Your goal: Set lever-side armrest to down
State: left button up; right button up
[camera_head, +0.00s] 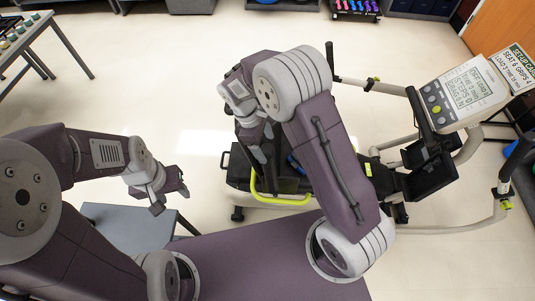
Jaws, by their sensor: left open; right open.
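The recumbent stepper stands right of centre, its dark seat and base (238,172) partly hidden behind my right arm. A yellow-green bent bar (280,201) runs along the near side of the seat. Dark upright parts show around the seat, but I cannot tell which is the lever-side armrest or whether it is up or down. My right gripper (263,143) is open over the seat area, close to these parts; contact cannot be told. My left gripper (170,195) is open and empty, left of the stepper and apart from it.
The stepper's console (463,95) and pale handle arms (372,86) stand at the right. A grey-blue platform (125,225) lies below my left gripper. A table (25,38) is at the upper left and a dumbbell rack (355,10) at the back. Floor between is clear.

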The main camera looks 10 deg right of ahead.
aim_at(271, 172)
jog(key=shift+w+a+f+n+h, duration=0.3)
jog(key=shift+a+f+n, duration=0.15)
jog(key=shift+n, duration=0.1)
jog(key=shift+w+a+f+n+h, duration=0.15)
jog(key=shift+a+f+n+h, duration=0.15)
jog(key=shift+a+f+n, duration=0.2)
jog(key=p+x, duration=0.1)
jog(key=x, duration=0.7)
jog(key=shift+d+f+p, duration=0.15)
jog(key=shift+f+p, duration=0.05)
jog(key=shift+p, duration=0.2)
grip_shut()
